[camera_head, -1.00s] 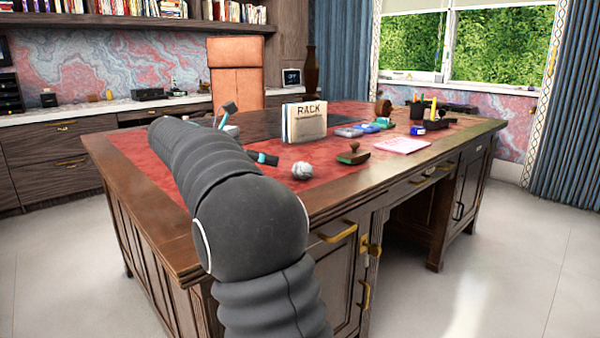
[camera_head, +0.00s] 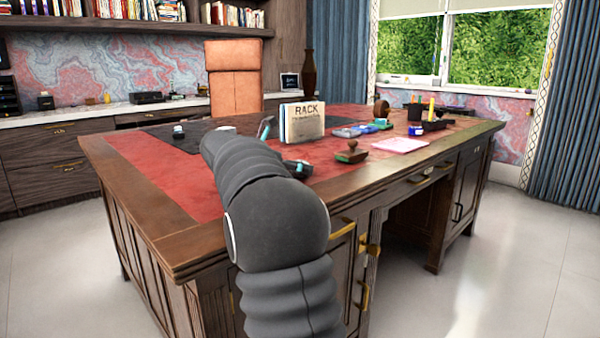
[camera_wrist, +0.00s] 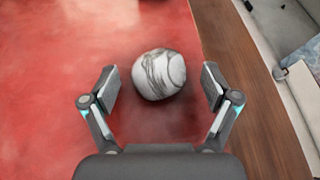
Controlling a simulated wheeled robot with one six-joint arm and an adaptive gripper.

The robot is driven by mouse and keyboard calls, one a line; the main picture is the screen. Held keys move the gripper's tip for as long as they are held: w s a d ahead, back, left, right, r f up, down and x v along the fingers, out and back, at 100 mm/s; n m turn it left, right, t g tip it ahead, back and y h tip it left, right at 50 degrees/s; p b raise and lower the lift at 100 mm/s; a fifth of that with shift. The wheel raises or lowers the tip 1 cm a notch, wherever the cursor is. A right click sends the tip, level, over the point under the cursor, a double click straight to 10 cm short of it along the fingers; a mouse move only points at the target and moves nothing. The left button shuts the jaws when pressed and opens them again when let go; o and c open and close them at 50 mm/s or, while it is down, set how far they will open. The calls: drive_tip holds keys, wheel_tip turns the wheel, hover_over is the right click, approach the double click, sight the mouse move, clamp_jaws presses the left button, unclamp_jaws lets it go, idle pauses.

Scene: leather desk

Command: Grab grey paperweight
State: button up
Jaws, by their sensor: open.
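The grey paperweight (camera_wrist: 158,75) is a rounded, marbled white-and-grey stone. In the wrist view it rests on the red leather desk top, close to the wooden edge. My gripper (camera_wrist: 158,84) is open, with one finger on each side of the paperweight and a visible gap to each. I cannot tell how high the fingers are above the leather. In the head view my arm hides the paperweight, and only part of my gripper (camera_head: 284,150) shows beyond the arm.
A box file marked RACK (camera_head: 302,122) stands behind my gripper. A wooden stamp (camera_head: 351,152) and a pink paper (camera_head: 400,145) lie to the right. Blue items (camera_head: 355,131) and a pen tray (camera_head: 435,124) are farther back.

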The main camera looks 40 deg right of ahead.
drive_tip(key=shift+d, duration=0.2)
drive_tip(key=c, duration=1.4)
